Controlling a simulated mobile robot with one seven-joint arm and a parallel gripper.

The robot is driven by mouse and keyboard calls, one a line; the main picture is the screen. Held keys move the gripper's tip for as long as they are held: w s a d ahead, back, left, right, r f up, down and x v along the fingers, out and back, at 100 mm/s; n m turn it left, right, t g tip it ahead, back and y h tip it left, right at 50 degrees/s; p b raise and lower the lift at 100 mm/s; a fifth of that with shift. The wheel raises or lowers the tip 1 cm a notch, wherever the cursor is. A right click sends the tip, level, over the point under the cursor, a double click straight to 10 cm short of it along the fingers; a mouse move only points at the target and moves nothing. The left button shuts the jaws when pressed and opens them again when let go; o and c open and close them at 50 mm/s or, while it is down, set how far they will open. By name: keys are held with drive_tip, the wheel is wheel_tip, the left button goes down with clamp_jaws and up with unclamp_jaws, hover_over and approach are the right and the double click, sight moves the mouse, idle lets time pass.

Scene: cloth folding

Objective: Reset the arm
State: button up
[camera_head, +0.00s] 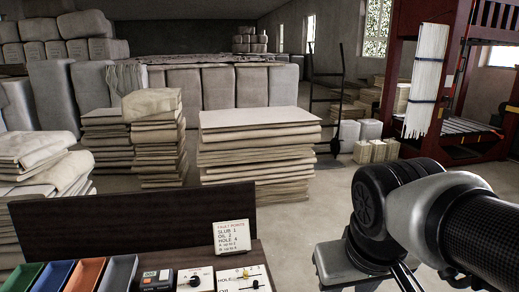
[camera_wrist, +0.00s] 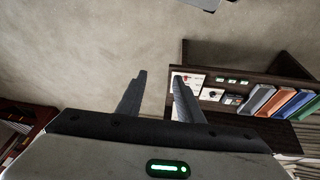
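My arm (camera_head: 440,215) reaches in from the right side of the head view, bent at a dark round joint, in front of the open floor. In the wrist view my gripper (camera_wrist: 160,76) shows two dark fingers standing apart with a clear gap. Nothing is between them. Beyond the fingers is plain greyish-brown floor (camera_wrist: 90,45). The fingertips are not clearly visible in the head view.
A dark workbench with a raised back board (camera_head: 120,220) spans the lower left. It carries coloured trays (camera_head: 88,272), a sign card (camera_head: 232,236) and small control boxes (camera_head: 195,280). Folded cloth stacks (camera_head: 258,145) stand behind. A red frame (camera_head: 465,100) stands at right.

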wheel_tip(320, 180, up, 27)
drive_tip(key=s+m+t+p, duration=0.1)
drive_tip(key=s+p, duration=0.1)
drive_tip(key=p, duration=2.3)
drive_tip(key=shift+a+r+y, duration=0.15)
drive_tip(key=shift+a+y, duration=0.05)
drive_tip(key=shift+y, duration=0.1)
